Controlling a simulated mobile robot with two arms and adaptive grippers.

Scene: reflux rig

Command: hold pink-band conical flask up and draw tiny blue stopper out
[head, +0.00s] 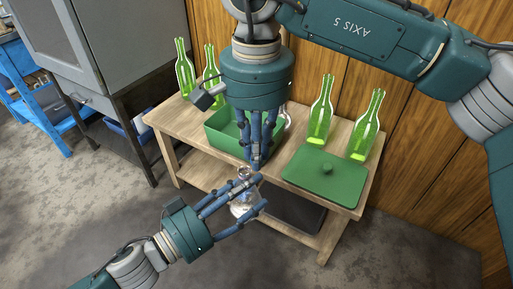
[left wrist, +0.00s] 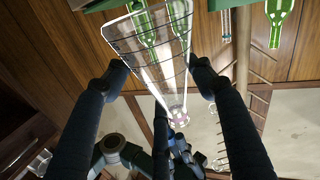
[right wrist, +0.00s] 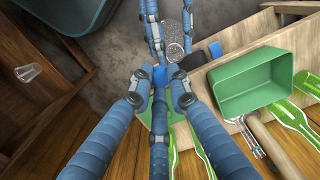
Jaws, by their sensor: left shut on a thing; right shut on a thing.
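The clear glass conical flask (head: 242,208) is held up in front of the wooden table. In the left wrist view the flask (left wrist: 150,42) shows a pink band (left wrist: 177,116) at its narrow neck. My left gripper (head: 254,190) is shut around the flask, its fingers on either side of the glass. My right gripper (head: 256,166) points down just above the flask's neck. In the right wrist view, its fingertips are shut on the tiny blue stopper (right wrist: 159,76).
The wooden table (head: 168,120) carries an open green bin (head: 222,143), a green lid (head: 310,180) with a knob and several green bottles (head: 319,115). A grey cabinet (head: 95,45) stands at the left. Wood panelling is behind the table; the floor in front is clear.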

